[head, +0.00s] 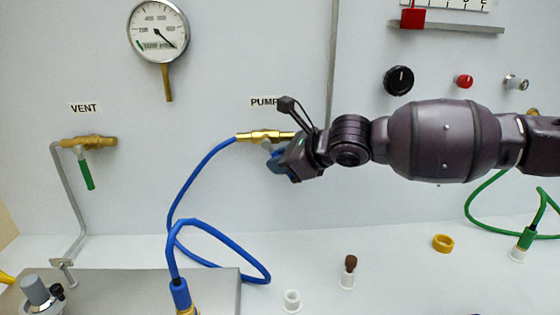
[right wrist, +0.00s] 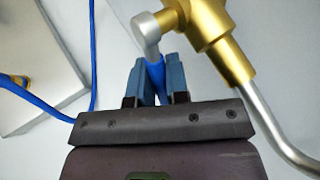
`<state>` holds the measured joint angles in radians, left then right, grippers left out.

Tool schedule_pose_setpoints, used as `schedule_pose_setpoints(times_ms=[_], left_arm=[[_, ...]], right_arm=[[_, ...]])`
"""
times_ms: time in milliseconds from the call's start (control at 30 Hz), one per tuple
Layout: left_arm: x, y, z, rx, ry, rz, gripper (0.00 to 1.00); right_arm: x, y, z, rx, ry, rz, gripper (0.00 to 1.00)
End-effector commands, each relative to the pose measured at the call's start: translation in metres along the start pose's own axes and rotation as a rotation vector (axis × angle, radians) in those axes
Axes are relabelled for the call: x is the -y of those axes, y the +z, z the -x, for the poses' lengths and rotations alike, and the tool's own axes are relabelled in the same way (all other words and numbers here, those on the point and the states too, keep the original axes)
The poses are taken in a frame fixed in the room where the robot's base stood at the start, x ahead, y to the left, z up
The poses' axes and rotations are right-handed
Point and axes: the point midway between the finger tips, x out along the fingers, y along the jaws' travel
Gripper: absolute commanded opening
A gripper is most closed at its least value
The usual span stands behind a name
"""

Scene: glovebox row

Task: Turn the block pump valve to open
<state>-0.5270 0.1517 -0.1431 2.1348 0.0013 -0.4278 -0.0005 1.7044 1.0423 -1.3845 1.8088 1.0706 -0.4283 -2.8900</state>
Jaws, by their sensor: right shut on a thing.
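The brass pump valve (head: 258,136) sits on the white wall panel under the PUMP label (head: 264,102). A blue hose runs into its left end. In the right wrist view the brass body (right wrist: 212,30) has a grey lever arm (right wrist: 146,30) beside it, with a blue handle grip (right wrist: 155,78). My right gripper (head: 276,161) is shut on this blue grip, just below the valve. In the wrist view its two blue-grey fingers (right wrist: 156,82) stand on either side of the grip. The fingers hide much of the lever in the head view. My left gripper is not in view.
The vent valve (head: 90,142) with a green handle (head: 86,174) hanging down is at the left. A round gauge (head: 158,30) is above. The blue hose (head: 195,168) loops below the pump valve.

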Motion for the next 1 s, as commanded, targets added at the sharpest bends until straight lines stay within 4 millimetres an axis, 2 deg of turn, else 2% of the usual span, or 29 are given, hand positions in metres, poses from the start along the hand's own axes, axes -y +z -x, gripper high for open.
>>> schedule_pose_setpoints(times_ms=[100, 133, 300, 667, 767, 1000], left_arm=[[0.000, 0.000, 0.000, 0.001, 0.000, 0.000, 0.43], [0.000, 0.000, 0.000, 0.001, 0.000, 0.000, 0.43], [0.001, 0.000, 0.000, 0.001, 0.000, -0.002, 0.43], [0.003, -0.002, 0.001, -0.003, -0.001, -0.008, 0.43], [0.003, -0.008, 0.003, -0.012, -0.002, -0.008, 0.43], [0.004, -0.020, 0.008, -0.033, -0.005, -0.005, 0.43]], right_arm=[[0.000, -0.001, 0.000, -0.001, 0.000, 0.000, 0.00], [0.000, -0.001, 0.000, -0.001, 0.000, 0.000, 0.17], [0.000, 0.000, 0.000, 0.000, 0.000, 0.000, 0.40], [0.000, 0.001, 0.006, 0.001, -0.001, 0.001, 0.40], [0.002, 0.002, 0.019, 0.001, -0.004, 0.002, 0.40], [0.002, 0.004, 0.064, 0.002, -0.006, 0.004, 0.40]])
